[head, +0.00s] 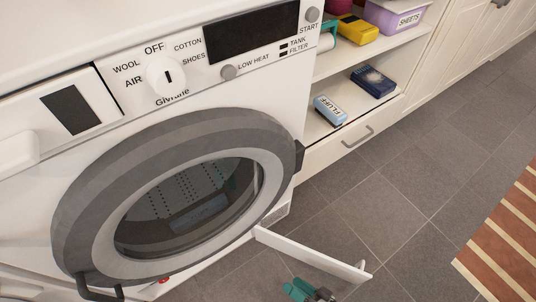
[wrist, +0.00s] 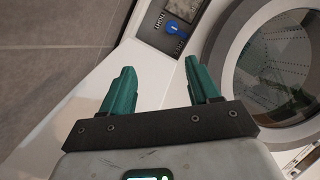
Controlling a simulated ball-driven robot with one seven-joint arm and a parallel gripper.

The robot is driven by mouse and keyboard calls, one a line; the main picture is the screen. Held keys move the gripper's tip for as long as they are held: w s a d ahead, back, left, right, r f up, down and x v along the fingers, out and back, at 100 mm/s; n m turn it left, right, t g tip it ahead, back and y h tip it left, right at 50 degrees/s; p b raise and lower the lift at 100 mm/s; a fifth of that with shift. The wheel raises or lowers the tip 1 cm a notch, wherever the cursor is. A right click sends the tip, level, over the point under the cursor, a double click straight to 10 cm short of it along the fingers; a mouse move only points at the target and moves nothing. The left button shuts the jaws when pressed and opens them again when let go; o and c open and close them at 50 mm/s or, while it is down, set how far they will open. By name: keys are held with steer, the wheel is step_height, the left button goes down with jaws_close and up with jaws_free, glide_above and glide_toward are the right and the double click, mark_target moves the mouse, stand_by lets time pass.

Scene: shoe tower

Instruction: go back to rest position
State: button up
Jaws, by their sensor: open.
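My gripper (wrist: 163,82) is open, with two green fingers apart and nothing between them in the wrist view. In the head view part of it (head: 300,290) shows at the bottom edge, just below the open white flap of the dryer (head: 310,255). The rest of my arm is out of frame there. In the wrist view the fingers are over a white panel (wrist: 80,118), short of a recess with a blue knob (wrist: 178,31).
The white dryer (head: 215,85) has a shut round door (head: 80,195) and a dial (head: 168,77). Shelves at right hold a blue FLUFF box (head: 330,110), a dark blue box (head: 373,82) and a purple SHEETS bin (head: 395,18). Tiled floor is clear before a striped rug (head: 505,245).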

steer(key=w+d+r+g+h, duration=0.1)
steer(key=d+r+g+h, duration=0.3)
steer(key=d+r+h, duration=0.6)
steer(key=s+d+r+g+h+p, duration=0.15)
steer(key=s+d+r+g, duration=0.25)
steer(key=s+d+r, duration=0.7)
step_height(320, 180, up, 39)
steer(key=w+a+p, duration=0.1)
steer(key=a+p, duration=0.1)
steer(key=p, duration=3.5)
steer(key=shift+w+a+h, duration=0.2)
steer(key=shift+w+h, duration=0.15)
steer(key=shift+h, duration=0.1)
steer(key=shift+c, duration=0.3)
